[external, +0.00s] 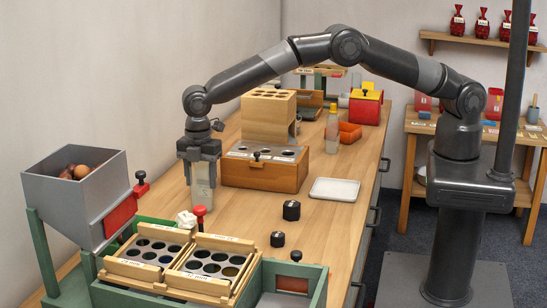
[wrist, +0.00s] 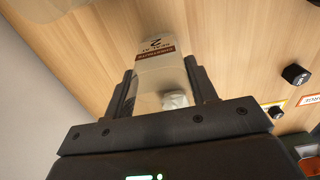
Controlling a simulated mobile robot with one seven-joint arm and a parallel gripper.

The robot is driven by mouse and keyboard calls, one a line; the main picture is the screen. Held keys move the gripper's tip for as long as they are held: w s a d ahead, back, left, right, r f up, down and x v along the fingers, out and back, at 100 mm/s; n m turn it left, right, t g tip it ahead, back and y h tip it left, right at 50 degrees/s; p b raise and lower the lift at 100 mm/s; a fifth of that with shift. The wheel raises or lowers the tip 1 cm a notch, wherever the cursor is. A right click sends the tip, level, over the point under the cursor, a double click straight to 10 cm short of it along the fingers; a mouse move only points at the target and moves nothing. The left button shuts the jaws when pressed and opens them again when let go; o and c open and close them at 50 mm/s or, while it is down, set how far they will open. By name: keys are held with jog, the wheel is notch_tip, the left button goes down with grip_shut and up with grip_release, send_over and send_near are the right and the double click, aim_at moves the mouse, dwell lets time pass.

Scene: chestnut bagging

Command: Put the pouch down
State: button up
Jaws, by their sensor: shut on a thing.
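My gripper (external: 200,160) is shut on a clear pouch (external: 203,190) at the left side of the bench. In the external view the pouch hangs upright below the fingers, and I cannot tell whether its bottom touches the wood. In the wrist view the pouch (wrist: 160,75) sits between the two dark fingers and bears a brown printed label with a "2". A small whitish thing (wrist: 175,98) shows at the pouch's near end; I cannot tell whether it is inside or behind it.
A grey hopper (external: 72,195) with chestnuts stands at the left front. A green frame with two wooden-edged hole trays (external: 165,285) is in front. A wooden box with a holed top (external: 262,178) stands right of my gripper. Black weights (external: 291,210) and a white tray (external: 334,189) are on the bench.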

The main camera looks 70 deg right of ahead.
jog(key=shift+f, duration=0.2)
jog(key=shift+f, duration=0.1)
jog(key=shift+f, duration=0.1)
jog(key=o, duration=1.2)
